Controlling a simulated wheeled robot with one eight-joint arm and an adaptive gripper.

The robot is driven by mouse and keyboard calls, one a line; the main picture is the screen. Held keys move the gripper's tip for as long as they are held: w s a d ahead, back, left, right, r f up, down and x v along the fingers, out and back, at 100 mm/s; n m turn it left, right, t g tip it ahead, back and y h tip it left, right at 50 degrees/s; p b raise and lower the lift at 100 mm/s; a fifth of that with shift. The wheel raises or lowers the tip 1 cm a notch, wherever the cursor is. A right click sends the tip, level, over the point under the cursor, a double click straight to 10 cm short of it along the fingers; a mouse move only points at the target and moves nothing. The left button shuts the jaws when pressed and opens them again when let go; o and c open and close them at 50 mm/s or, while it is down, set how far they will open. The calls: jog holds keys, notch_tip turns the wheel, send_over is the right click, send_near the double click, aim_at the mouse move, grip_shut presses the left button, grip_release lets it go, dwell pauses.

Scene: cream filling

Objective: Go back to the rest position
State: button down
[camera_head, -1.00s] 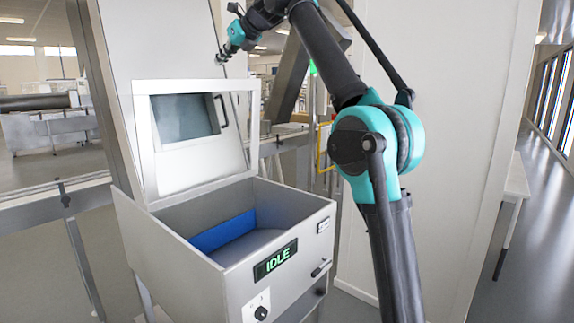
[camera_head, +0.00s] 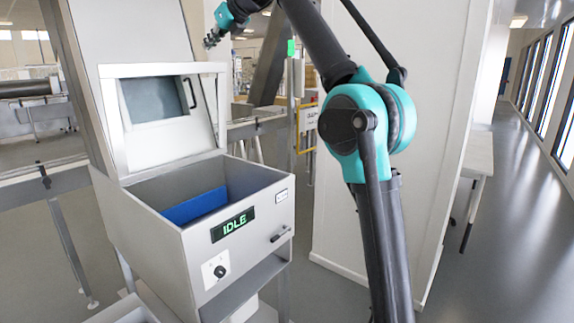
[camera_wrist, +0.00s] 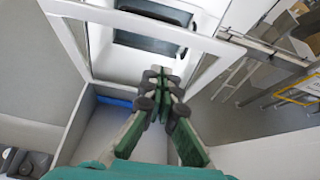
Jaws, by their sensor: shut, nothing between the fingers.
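My gripper (camera_head: 212,39) is at the top of the head view, raised above and in front of the open lid of a grey metal machine. In the wrist view my gripper (camera_wrist: 160,85) has its green and black fingers together with nothing between them. My teal and black arm rises on the right side of the head view. The machine's hopper (camera_head: 262,180) is open at the top, and a blue piece (camera_head: 196,206) lies inside it. The blue piece shows only partly in the wrist view (camera_wrist: 115,102). My gripper touches nothing that I can see.
The machine's lid (camera_head: 118,118), with a window, stands tilted open. A display (camera_head: 233,224) on the front reads IDLE, with a knob (camera_head: 220,271) below. A white wall panel (camera_head: 440,120) stands behind my arm. Open floor (camera_head: 510,190) lies to the right.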

jog(key=w+d+f+n+h, duration=0.1)
jog(key=d+f+n+h, duration=0.1)
jog(key=d+f+n, duration=0.5)
jog(key=w+d+f+n+h, duration=0.15)
jog(key=d+f, duration=0.35)
jog(key=f, duration=0.6)
jog(key=s+d+f+n+g+h, duration=0.1)
jog(key=s+d+f+n, duration=0.2)
jog(key=d+f, duration=0.45)
jog(key=s+d+f+n+h, duration=0.1)
jog(key=s+d+f+n, duration=0.3)
jog(key=f, duration=0.7)
jog(key=s+d+f+n+h, duration=0.1)
jog(key=s+d+f+n, duration=0.2)
jog(key=s+d+f, duration=0.3)
jog(key=s+d+f+n+g+h, duration=0.1)
jog(key=s+d+f+n, duration=0.2)
jog(key=s+f, duration=1)
jog(key=s+d+f+n+g+h, duration=0.1)
jog(key=s+d+f+n+h, duration=0.1)
jog(key=s+d+f, duration=0.8)
notch_tip(320, 180, down, 2)
jog(key=shift+s+f+n, duration=0.1)
jog(key=shift+s+n, duration=0.05)
jog(key=shift+n, duration=0.7)
